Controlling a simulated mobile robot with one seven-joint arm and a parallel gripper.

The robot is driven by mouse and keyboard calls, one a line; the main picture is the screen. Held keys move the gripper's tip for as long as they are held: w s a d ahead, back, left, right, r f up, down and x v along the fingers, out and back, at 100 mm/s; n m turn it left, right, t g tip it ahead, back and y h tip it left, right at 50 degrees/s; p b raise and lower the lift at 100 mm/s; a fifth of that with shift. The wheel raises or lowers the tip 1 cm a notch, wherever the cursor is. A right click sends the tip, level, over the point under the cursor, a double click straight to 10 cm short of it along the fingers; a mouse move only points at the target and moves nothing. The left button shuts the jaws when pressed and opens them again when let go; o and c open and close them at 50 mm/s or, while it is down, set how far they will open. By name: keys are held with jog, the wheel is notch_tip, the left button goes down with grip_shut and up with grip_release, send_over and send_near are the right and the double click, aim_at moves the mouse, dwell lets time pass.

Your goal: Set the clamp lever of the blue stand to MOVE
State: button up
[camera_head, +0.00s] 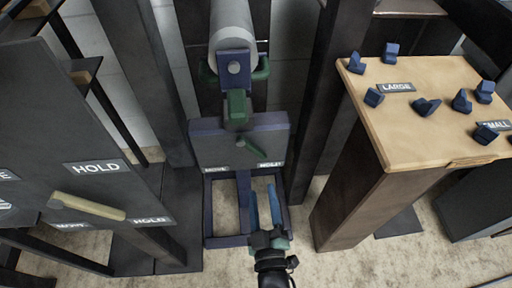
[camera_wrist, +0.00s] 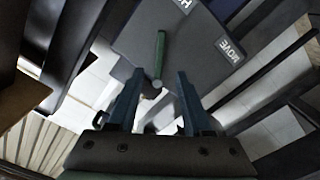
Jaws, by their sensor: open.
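The blue stand (camera_head: 212,130) stands upright in the middle of the head view, with a grey plate marked MOVE at lower left and HOLD at lower right. Its green clamp lever (camera_head: 252,148) slants down right toward HOLD. In the wrist view the lever (camera_wrist: 161,52) points up from its pivot, away from the MOVE label (camera_wrist: 231,49). My gripper (camera_head: 263,190) is open and empty below the plate. In the wrist view the fingertips (camera_wrist: 158,76) appear either side of the lever's pivot end; whether they reach around it I cannot tell.
A grey roller (camera_head: 231,25) rests atop the stand, with green parts (camera_head: 236,106) below it. A dark panel with a beige lever (camera_head: 88,206) stands left. A wooden-topped table (camera_head: 430,130) with several blue pieces stands right. Dark posts flank the stand.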

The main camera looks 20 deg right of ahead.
aim_at(257, 154)
jog(key=b+x, duration=0.3)
jog(key=x, duration=0.8)
jog(key=shift+w+d, duration=0.1)
jog(key=shift+w, duration=0.2)
grip_shut()
dwell(0.9)
